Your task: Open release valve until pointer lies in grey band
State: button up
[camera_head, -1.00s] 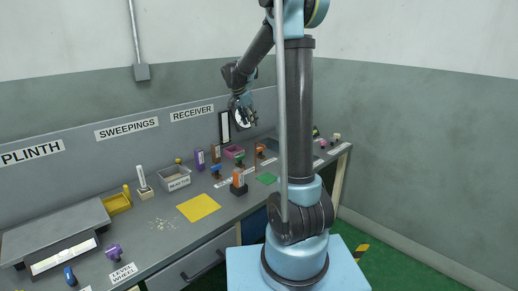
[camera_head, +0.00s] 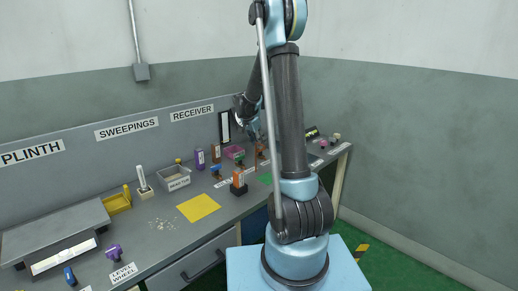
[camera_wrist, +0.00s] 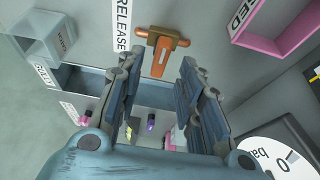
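The release valve shows in the wrist view as an orange T-shaped handle (camera_wrist: 163,44) on a brown mount, beside the RELEASE label (camera_wrist: 123,22). My gripper (camera_wrist: 161,68) is open, with nothing between its fingers. The handle lies just beyond the fingertips, in line with the gap; I see no contact. The round white gauge (camera_wrist: 262,155) is cut off at the lower right of the wrist view, with "0" and "bar" readable. I cannot make out its pointer or a grey band. In the head view my gripper (camera_head: 253,127) is over the bench's far part, partly behind my arm.
A pink-rimmed tray (camera_wrist: 272,38) is at the upper right of the wrist view, and a grey box (camera_wrist: 42,40) at the upper left.

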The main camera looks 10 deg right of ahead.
jog(key=shift+x, duration=1.65)
grip_shut()
